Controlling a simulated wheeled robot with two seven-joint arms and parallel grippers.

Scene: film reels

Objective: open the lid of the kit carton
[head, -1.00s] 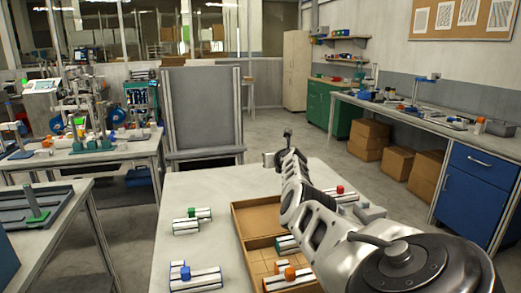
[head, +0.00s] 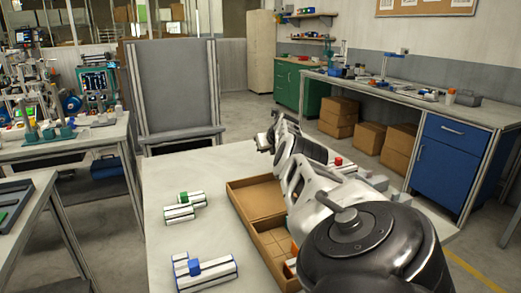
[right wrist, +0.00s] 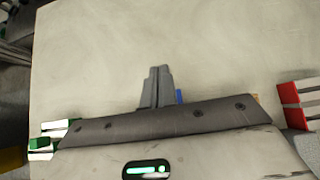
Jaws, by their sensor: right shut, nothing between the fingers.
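The kit carton (head: 233,196) lies on the pale table, partly hidden by my right arm. It shows as two shallow brown parts end to end: a plain, empty far part, which looks like the lid folded back, and a near part (head: 252,232) with dividers. My right gripper (head: 268,142) is past the far end of the carton, near the table's far edge. In the right wrist view its fingers (right wrist: 158,85) are together and empty above bare tabletop. The gripper body hides much of what lies below. My left gripper is not in view.
White reel pieces with a green block (head: 184,197) and a blue block (head: 194,267) lie left of the carton. A piece with a red block (head: 338,161) lies right of my arm. The table's far left is clear. A grey panel stand (head: 175,88) stands beyond the table.

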